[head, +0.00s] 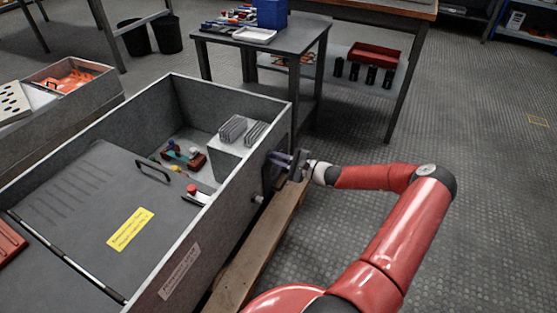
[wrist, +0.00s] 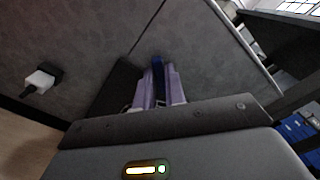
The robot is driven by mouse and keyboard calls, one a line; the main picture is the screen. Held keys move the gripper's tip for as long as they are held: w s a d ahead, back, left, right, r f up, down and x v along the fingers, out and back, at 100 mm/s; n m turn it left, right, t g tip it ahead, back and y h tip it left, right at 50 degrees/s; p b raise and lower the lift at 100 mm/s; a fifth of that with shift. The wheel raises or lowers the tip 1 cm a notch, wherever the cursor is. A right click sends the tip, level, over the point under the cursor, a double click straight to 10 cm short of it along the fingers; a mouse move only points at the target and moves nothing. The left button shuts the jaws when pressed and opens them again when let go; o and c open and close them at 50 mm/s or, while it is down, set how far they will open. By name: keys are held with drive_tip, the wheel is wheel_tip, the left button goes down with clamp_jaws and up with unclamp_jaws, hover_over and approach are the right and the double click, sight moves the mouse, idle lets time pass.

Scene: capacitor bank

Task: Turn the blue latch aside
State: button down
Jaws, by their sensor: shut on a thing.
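The grey cabinet (head: 255,203) stands at the left in the head view, its open compartment facing up. My gripper (head: 278,158) reaches from the right to the cabinet's outer right wall. In the wrist view my gripper (wrist: 158,92) has its two pale purple fingers close together on the blue latch (wrist: 157,66), which shows as a narrow dark blue strip between them. A dark plate lies behind the latch against the grey wall. In the head view the fingers and a dark recess mostly hide the latch, so I cannot tell its angle there.
A wooden plank (head: 258,245) runs along the cabinet's right foot, below my gripper. A workbench (head: 290,45) with a blue bin (head: 272,14) stands behind. The floor at right is clear.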

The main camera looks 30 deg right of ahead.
drive_tip(key=shift+f+n+b, duration=0.15)
drive_tip(key=shift+n+b, duration=0.5)
drive_tip(key=shift+n, duration=1.25)
drive_tip(key=shift+f+n+b, duration=0.1)
drive_tip(key=shift+n+b, duration=0.55)
drive_tip(key=shift+n, duration=1.25)
drive_tip(key=shift+s, duration=0.1)
drive_tip(key=c, duration=1.5)
unclamp_jaws()
drive_tip(key=shift+o, duration=0.2)
drive_tip(key=v, duration=0.7)
drive_tip(key=shift+s+d, duration=0.2)
drive_tip(key=shift+s, duration=0.1)
